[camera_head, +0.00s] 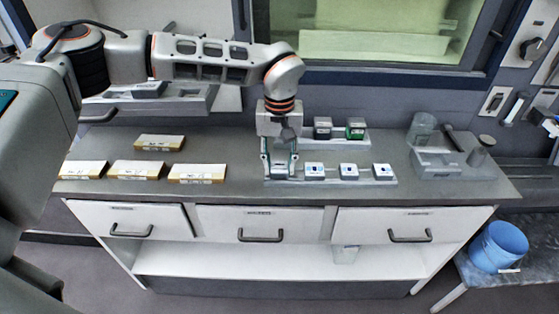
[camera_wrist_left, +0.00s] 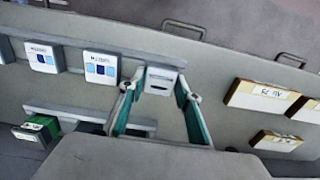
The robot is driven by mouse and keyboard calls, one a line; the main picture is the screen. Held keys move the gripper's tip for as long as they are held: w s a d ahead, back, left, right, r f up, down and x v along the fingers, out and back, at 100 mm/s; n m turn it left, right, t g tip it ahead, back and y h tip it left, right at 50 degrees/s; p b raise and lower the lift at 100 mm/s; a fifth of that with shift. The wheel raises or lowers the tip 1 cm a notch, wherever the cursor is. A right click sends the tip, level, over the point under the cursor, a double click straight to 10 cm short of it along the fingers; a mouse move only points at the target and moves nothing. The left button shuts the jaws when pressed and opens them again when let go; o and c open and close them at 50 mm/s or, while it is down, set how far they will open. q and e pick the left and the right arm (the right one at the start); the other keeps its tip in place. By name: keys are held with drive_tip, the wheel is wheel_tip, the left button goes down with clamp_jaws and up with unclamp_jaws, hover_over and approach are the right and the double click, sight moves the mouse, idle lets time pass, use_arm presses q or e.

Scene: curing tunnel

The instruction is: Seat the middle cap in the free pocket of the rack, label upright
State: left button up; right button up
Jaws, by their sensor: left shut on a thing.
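My left gripper (camera_head: 280,172) points down at the left end of the front rack (camera_head: 340,182). It is shut on a white cap, seen between its fingers in the left wrist view (camera_wrist_left: 160,80). That cap's face shows a dark slot-like mark. It lines up with the row of white caps with blue marks on the front rack: a near one (camera_head: 314,170), a second (camera_head: 348,170) and a far right one (camera_head: 383,171). I cannot tell whether the held cap touches the rack floor. Behind stand a dark cap (camera_head: 322,127) and a green cap (camera_head: 355,128). My right gripper is out of view.
Several cream boxes (camera_head: 136,169) lie on the left of the counter. A grey fixture (camera_head: 438,163) and a clear jar (camera_head: 423,128) stand at the right. The counter between the boxes and the rack is clear. A blue bucket (camera_head: 497,247) stands at the lower right.

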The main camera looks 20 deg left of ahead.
sight(279, 167)
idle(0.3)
use_arm(q)
drive_tip(key=shift+f, duration=0.2)
drive_tip(key=o, duration=1.2)
wheel_tip(279, 167, up, 12)
